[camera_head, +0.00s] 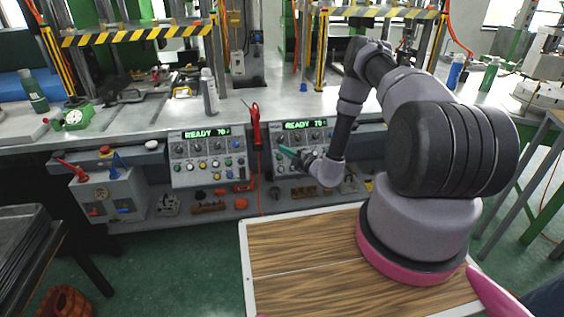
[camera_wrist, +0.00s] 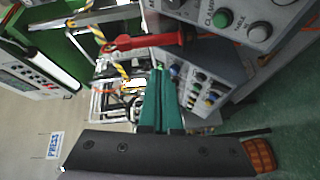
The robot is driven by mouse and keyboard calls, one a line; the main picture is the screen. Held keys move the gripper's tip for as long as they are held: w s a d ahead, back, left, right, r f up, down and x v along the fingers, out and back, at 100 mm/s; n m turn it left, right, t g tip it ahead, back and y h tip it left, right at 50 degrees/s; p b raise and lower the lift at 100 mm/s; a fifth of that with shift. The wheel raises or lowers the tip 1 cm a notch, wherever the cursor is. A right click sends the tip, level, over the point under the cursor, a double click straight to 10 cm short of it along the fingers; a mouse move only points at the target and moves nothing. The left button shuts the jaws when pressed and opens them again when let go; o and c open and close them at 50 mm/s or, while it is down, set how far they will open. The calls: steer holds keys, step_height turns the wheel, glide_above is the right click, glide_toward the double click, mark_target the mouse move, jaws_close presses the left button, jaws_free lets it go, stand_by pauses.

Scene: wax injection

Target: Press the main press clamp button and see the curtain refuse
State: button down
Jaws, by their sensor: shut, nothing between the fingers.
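Two grey control panels are set in the bench front, the left panel (camera_head: 208,172) and the right panel (camera_head: 318,138), each with a green READY display and rows of knobs and coloured buttons. My gripper (camera_head: 282,150) has teal fingers, shut and empty, at the left side of the right panel; contact with it cannot be told. In the wrist view my gripper (camera_wrist: 160,68) points past a nearby panel, where a green button (camera_wrist: 222,18) sits beside a partly readable CLAMP label. Yellow-black striped guards (camera_head: 140,36) frame the presses above. No curtain signal is readable.
A red-handled tool (camera_head: 256,128) hangs between the panels, and it shows close to my fingers in the wrist view (camera_wrist: 145,42). A grey box with levers (camera_head: 110,195) stands at left. Bottles (camera_head: 209,90) stand on the bench. Small parts lie on the lower shelf (camera_head: 245,205).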

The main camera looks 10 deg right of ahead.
mark_target(279, 157)
steer(key=shift+s+d+f+m+h, duration=0.25)
steer(key=shift+f, duration=0.25)
steer(key=shift+s+d+f+m+h, duration=0.2)
steer(key=shift+s+f+m+h, duration=0.05)
steer(key=shift+f, duration=0.2)
steer(key=shift+w, duration=0.1)
steer(key=shift+w+f, duration=1.4)
steer(key=shift+w, duration=0.25)
steer(key=shift+w+f, duration=1.4)
steer(key=shift+w, duration=0.25)
steer(key=shift+w+f, duration=0.25)
steer(key=shift+w, duration=0.1)
steer(key=shift+w+f, duration=0.25)
steer(key=shift+w, duration=0.05)
steer(key=shift+s, duration=0.1)
steer(key=shift+s+r, duration=0.55)
